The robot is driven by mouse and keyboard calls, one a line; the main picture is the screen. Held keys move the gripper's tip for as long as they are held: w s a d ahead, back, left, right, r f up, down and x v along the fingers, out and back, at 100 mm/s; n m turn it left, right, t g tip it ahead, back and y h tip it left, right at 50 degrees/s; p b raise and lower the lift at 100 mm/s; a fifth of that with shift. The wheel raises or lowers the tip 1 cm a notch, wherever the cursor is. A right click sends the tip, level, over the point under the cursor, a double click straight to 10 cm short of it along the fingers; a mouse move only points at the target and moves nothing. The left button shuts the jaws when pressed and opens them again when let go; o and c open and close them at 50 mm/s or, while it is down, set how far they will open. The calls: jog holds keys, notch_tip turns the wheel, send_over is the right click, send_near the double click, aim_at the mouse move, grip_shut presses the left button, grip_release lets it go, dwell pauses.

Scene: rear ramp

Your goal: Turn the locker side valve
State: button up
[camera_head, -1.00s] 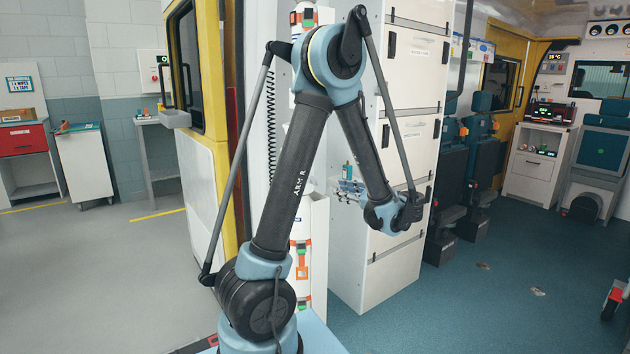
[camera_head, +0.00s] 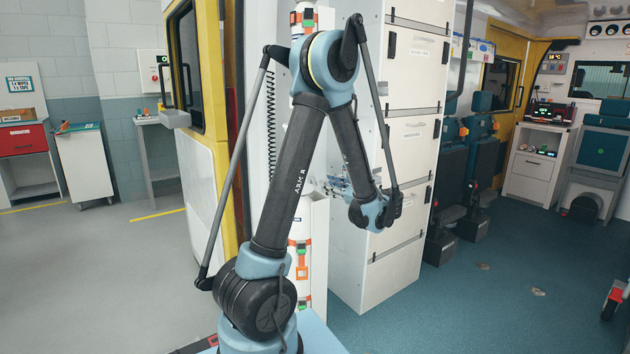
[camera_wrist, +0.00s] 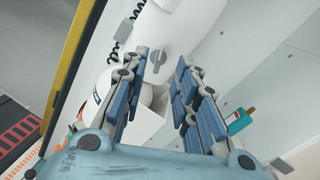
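The valve (camera_wrist: 155,62) shows in the wrist view as a small grey lever on the pale side wall of the locker. My gripper (camera_wrist: 162,70) is open, its two blue padded fingers spread with nothing between the pads. The valve lies ahead, between the fingertips in the picture; I cannot tell how much gap is left. In the head view my gripper (camera_head: 335,186) is by the side of the white locker (camera_head: 408,70), partly behind my forearm. I cannot make out the valve there.
A white cylinder (camera_wrist: 149,122) stands behind the left finger. A black coiled cord (camera_wrist: 123,32) hangs at upper left. The yellow door edge (camera_wrist: 75,55) is further left.

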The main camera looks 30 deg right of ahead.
jog(key=x, duration=0.7)
jog(key=shift+w, duration=0.35)
jog(key=shift+a, duration=0.15)
grip_shut()
